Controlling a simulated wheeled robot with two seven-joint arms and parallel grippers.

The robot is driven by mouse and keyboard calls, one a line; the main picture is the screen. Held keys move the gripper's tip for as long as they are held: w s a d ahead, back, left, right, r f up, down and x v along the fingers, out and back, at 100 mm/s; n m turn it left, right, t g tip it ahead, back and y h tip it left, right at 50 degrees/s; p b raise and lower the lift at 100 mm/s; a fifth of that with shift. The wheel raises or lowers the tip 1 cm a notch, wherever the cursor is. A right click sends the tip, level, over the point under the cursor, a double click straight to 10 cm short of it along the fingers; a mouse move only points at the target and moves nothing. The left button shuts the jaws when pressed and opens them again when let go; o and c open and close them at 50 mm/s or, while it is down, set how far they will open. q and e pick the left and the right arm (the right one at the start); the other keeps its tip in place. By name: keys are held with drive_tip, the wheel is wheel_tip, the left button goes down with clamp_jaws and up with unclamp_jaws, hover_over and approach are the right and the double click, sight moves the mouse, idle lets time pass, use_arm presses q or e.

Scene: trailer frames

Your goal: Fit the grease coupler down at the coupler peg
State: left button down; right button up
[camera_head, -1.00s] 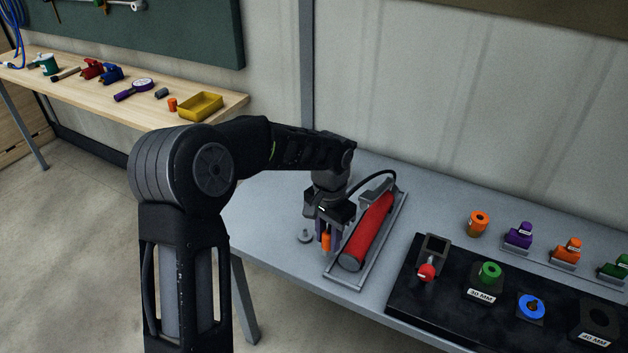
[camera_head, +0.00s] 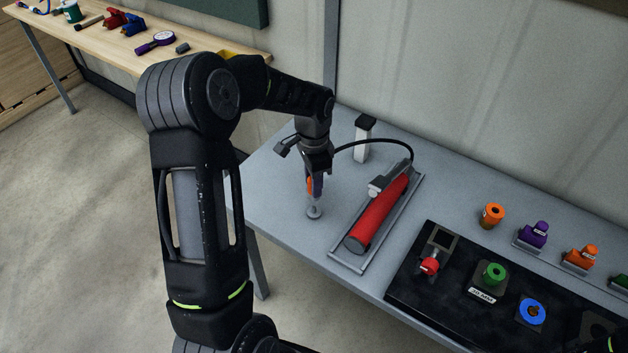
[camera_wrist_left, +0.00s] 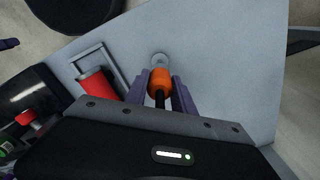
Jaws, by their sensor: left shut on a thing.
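The orange grease coupler (camera_head: 310,185) is between the fingers of my left gripper (camera_head: 315,188), which is shut on it. It also shows in the left wrist view (camera_wrist_left: 159,82), between the two purple fingers. The coupler peg (camera_head: 314,212), with a round grey base, stands on the grey table just below the coupler. In the left wrist view the peg's round base (camera_wrist_left: 160,59) shows just past the coupler's far end. Whether coupler and peg touch, I cannot tell. My right gripper cannot be made out.
A red grease gun (camera_head: 380,212) lies in a grey tray (camera_head: 347,265) to the right, its black hose arching towards my gripper. A white post with a black top (camera_head: 364,138) stands behind. A black fixture board (camera_head: 455,300) is at right.

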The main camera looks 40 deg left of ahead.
sight(314, 207)
use_arm(q)
drive_tip(key=shift+f+b, duration=2.25)
drive_tip(key=shift+f, duration=0.95)
drive_tip(key=c, duration=1)
unclamp_jaws()
wheel_tip(314, 207, up, 8)
drive_tip(key=shift+f+b, duration=0.1)
drive_tip(key=shift+b, duration=0.35)
